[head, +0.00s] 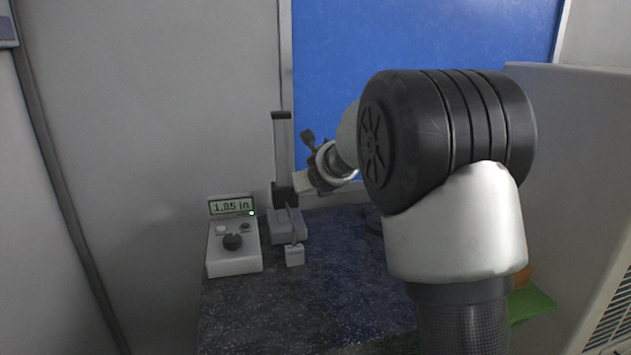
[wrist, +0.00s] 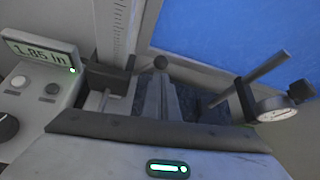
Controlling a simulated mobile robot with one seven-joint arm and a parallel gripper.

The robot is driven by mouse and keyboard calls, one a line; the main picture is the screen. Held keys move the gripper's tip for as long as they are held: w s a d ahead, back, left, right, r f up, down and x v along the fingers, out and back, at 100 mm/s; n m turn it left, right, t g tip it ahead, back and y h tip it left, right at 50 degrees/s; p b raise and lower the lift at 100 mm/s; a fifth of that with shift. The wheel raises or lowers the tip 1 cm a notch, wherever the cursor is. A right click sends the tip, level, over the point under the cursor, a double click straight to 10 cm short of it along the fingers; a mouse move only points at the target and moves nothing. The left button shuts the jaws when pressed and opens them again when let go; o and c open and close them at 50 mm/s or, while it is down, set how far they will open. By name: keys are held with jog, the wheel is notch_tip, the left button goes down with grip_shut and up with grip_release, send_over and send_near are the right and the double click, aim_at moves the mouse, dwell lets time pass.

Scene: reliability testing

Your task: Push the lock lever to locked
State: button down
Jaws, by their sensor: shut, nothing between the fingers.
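A measuring stand has an upright scale column (head: 281,150) with a dark carriage (head: 284,195) low on it, above a grey base (head: 286,226). In the wrist view the column (wrist: 115,28) and carriage (wrist: 107,78) are at upper left. In the head view my gripper (head: 301,183) is beside the carriage. The lever's setting cannot be made out.
A readout box (head: 233,262) showing 1.85 in, with a green light, stands left of the stand. A dial gauge on a rod (wrist: 276,107) is at right in the wrist view. The dark speckled bench (head: 310,305) has free room in front. A large pale casing (head: 575,180) stands right.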

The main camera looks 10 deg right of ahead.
jog(key=shift+r+p, duration=0.75)
jog(key=shift+r, duration=0.1)
jog(key=shift+a, duration=0.1)
